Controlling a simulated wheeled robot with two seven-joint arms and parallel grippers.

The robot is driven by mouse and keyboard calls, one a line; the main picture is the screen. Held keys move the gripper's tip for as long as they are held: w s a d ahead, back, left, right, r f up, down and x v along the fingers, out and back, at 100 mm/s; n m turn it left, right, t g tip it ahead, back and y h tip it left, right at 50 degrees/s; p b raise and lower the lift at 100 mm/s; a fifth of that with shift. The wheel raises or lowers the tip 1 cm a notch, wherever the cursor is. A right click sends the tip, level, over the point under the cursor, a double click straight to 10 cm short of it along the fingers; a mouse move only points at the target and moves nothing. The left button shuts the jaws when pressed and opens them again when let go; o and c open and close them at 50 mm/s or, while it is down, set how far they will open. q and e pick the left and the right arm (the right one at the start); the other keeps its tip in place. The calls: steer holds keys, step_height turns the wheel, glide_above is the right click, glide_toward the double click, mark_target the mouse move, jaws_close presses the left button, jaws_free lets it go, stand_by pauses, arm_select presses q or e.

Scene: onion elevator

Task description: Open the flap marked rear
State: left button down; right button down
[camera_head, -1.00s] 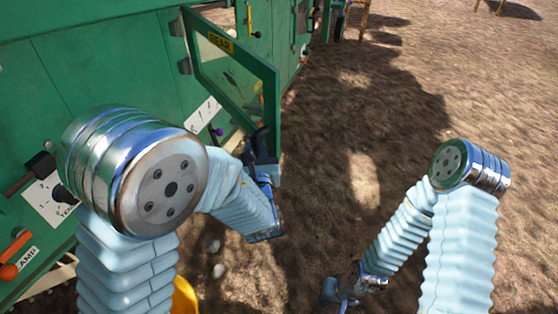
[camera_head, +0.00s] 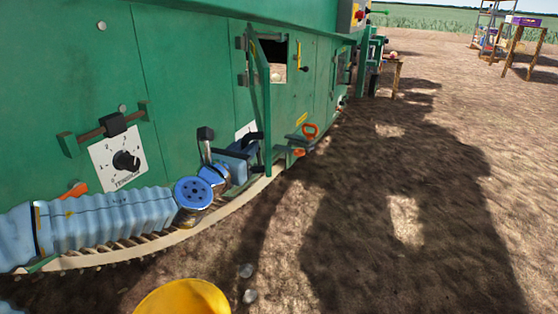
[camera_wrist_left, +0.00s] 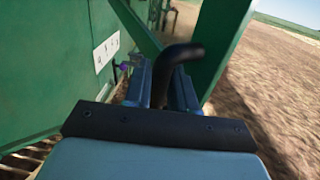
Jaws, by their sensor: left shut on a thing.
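The green-framed flap (camera_head: 264,110) stands swung out from the green machine wall, seen nearly edge-on, with an opening (camera_head: 279,62) showing behind it. Its marking cannot be read from here now. My left gripper (camera_head: 252,143) is at the flap's lower part, next to the wall. In the left wrist view the fingers (camera_wrist_left: 160,88) are closed around a black curved handle (camera_wrist_left: 180,58), with the green flap (camera_wrist_left: 222,42) just beyond. My right gripper is not in view.
Orange handles (camera_head: 309,132) stick out beyond the flap. A yellow rounded thing (camera_head: 185,298) is at the bottom. Open dirt ground lies right.

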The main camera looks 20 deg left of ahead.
arm_select(q)
steer(key=shift+m+h, duration=0.5)
steer(key=shift+h, duration=0.3)
steer(key=shift+s+a+f, duration=0.2)
steer(key=shift+s+a, duration=0.05)
steer(key=shift+a, duration=0.5)
steer(key=shift+s+a+f, duration=0.15)
steer(key=shift+s+a, duration=0.1)
steer(key=shift+a, duration=0.45)
steer(key=shift+s+a+f, duration=0.2)
steer(key=shift+s+a, duration=0.05)
steer(key=shift+a, duration=0.5)
steer(key=shift+d+f, duration=0.15)
steer(key=c, duration=1.1)
jaws_free()
steer(key=shift+f, duration=0.1)
steer(key=shift+o, duration=0.2)
steer(key=shift+r, duration=0.2)
steer(key=s+p, duration=0.1)
steer(key=s, duration=1.2)
steer(key=shift+s+a, duration=0.3)
steer(key=shift+s, duration=0.05)
